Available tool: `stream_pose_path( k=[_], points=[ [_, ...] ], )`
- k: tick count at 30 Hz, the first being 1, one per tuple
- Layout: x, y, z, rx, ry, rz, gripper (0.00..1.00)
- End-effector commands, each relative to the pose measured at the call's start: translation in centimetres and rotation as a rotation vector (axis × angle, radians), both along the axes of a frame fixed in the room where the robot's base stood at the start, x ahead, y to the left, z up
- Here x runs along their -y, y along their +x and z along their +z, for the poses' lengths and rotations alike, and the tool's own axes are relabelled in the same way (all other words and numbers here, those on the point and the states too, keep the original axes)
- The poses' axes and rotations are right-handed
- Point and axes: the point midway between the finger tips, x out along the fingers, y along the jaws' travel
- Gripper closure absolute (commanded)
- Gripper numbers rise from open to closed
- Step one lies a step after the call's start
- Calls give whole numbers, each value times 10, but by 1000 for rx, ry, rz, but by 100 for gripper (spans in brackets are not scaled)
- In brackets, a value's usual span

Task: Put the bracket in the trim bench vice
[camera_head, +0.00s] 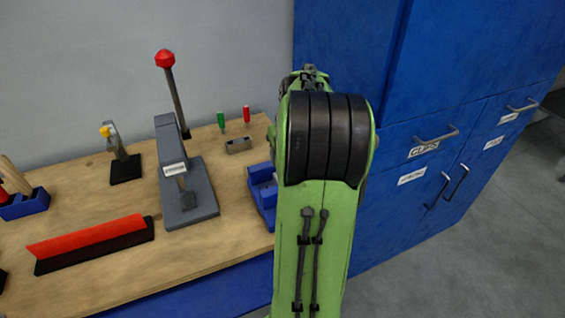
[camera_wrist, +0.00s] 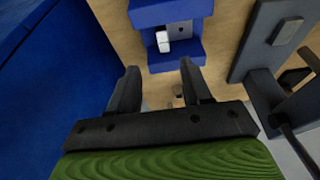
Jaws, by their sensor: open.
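A blue vice (camera_head: 259,207) stands on the bench at its right end, partly hidden by my arm in the head view. In the wrist view the blue vice (camera_wrist: 172,12) is at the top centre. A small whitish piece (camera_wrist: 163,46) sits within the vice's blue body; it may be the bracket, but I cannot tell for sure. No other bracket is clear. My gripper (camera_wrist: 160,68) is open, its two dark fingers apart with nothing between them, just below the vice in the wrist picture. The head view hides my gripper behind the arm.
A grey lever press (camera_head: 190,196) with a red knob stands left of the vice. A small grey block (camera_head: 238,145) and red and green tools are behind. A red and black bar (camera_head: 95,240) lies front left. Blue cabinets (camera_head: 425,150) stand close on the right.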

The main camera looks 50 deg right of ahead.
Motion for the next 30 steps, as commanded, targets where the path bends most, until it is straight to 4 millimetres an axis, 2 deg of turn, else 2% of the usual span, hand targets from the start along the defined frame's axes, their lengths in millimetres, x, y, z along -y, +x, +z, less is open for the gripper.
stream_pose_path(
  k=[3, 8, 10, 11, 13, 16, 19, 21, 24, 27, 30],
  points=[
    [-2, -3, 11, 0, -1, 0, 51],
    [-4, -3, 12, -1, 1, 2, 51],
    [-17, 3, 18, 1, -9, 24, 51],
    [-30, 7, 22, 1, -14, 40, 51],
    [-72, 17, 38, 5, -36, 97, 51],
    [-152, 18, 58, 26, -68, 199, 51],
    [-228, -4, 69, 65, -87, 303, 51],
    [-272, -30, 69, 103, -89, 378, 51],
    [-311, -68, 60, 151, -74, 467, 51],
    [-328, -90, 51, 179, -57, 519, 51],
    [-332, -98, 47, 187, -50, 535, 51]
  ],
)
